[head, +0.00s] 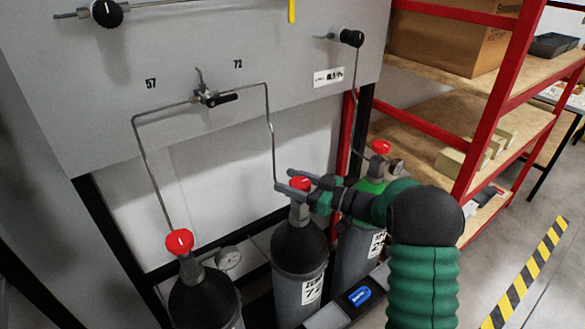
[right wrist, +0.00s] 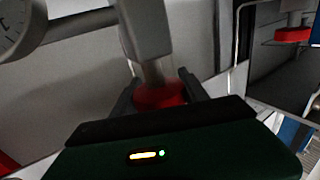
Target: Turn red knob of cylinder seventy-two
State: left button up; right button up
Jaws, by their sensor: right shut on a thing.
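Cylinder seventy-two (head: 300,262) is the dark grey middle cylinder with a white label. Its red knob (head: 301,184) sits on top, below the pipe that runs down from the panel mark 72. My right gripper (head: 291,182) reaches in from the right with its fingers on either side of this knob, shut on it. In the right wrist view the red knob (right wrist: 160,94) shows between the two dark fingers (right wrist: 158,92), partly hidden by the gripper body. My left gripper is in neither view.
A cylinder with a red knob (head: 179,242) and a gauge (head: 229,258) stands at the left. A green-topped cylinder with a red knob (head: 381,147) stands behind my right arm. A black-handled valve (head: 215,98) is on the grey panel (head: 190,50). Red-framed shelves (head: 497,100) stand at the right.

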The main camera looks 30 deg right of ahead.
jog(key=n+g+y, duration=0.1)
jog(key=n+y+p, duration=0.1)
jog(key=g+y+p, duration=0.1)
jog(key=shift+s+a+r+n+g+y, duration=0.15)
jog(key=shift+r+n+g+y, duration=0.15)
jog(key=shift+n, duration=0.1)
jog(key=shift+s+a+f+n+g+y+p, duration=0.1)
jog(key=shift+n+g+y+p, duration=0.25)
jog(key=shift+n+g+y, duration=0.15)
jog(key=shift+s+a+f+n+g+y+p, duration=0.1)
jog(key=shift+n+g+y+p, duration=0.3)
jog(key=shift+g, duration=0.2)
jog(key=n+g, duration=0.1)
jog(key=n+g+y, duration=0.1)
jog(key=g, duration=0.1)
jog(key=n+g+y, duration=0.1)
jog(key=shift+s+a, duration=0.15)
jog(key=shift+s, duration=0.15)
jog(key=shift+s+n+g+y+p, duration=0.15)
jog(key=shift+n+g+y+p, duration=0.25)
jog(key=shift+n+g, duration=0.75)
jog(key=shift+a+r+g, duration=0.1)
jog(key=shift+r+g, duration=0.05)
jog(key=shift+g, duration=0.3)
jog(key=o, duration=1.1)
jog(key=shift+o, duration=1.3)
